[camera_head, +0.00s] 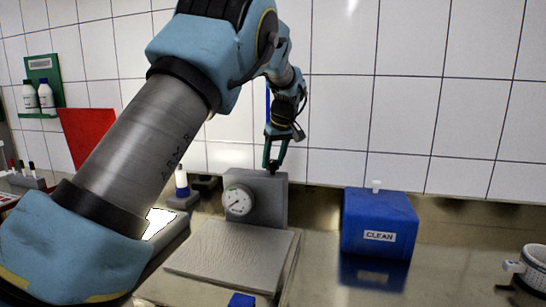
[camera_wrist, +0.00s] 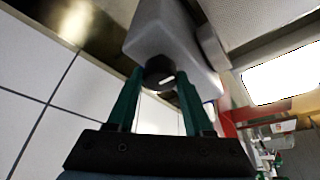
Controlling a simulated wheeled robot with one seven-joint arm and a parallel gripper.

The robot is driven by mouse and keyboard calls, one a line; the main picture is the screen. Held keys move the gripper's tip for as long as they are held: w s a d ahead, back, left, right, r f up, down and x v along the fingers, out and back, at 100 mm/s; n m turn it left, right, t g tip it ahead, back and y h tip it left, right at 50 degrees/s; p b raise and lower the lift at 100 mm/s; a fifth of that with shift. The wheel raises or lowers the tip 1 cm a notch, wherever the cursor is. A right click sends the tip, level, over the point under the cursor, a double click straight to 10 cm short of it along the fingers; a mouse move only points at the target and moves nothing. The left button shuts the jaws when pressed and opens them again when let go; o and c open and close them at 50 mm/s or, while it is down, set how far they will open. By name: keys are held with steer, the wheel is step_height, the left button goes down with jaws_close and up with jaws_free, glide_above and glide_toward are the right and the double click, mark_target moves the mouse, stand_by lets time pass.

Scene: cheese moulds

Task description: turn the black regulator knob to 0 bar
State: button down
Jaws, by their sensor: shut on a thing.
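The black regulator knob (camera_head: 272,169) sits on top of the grey regulator block (camera_head: 273,190). In the wrist view the knob (camera_wrist: 158,70) shows a white mark on its face. My gripper (camera_head: 274,162) points down over the block, and its green fingers (camera_wrist: 158,82) stand on either side of the knob, shut on it. A round white gauge (camera_head: 238,200) is on the block's front. It has a dark needle and some red on its dial, but the figures are too small to read.
A grey ribbed plate (camera_head: 230,255) lies before the block. The tiled wall (camera_head: 420,100) is close behind.

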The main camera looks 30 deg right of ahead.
steer(key=shift+n, duration=0.3)
steer(key=shift+c, duration=1.4)
jaws_free()
steer(key=b+v, duration=0.2)
steer(key=v, duration=0.8)
steer(key=shift+r, duration=0.4)
steer(key=shift+s+d, duration=0.1)
steer(key=shift+s, duration=0.05)
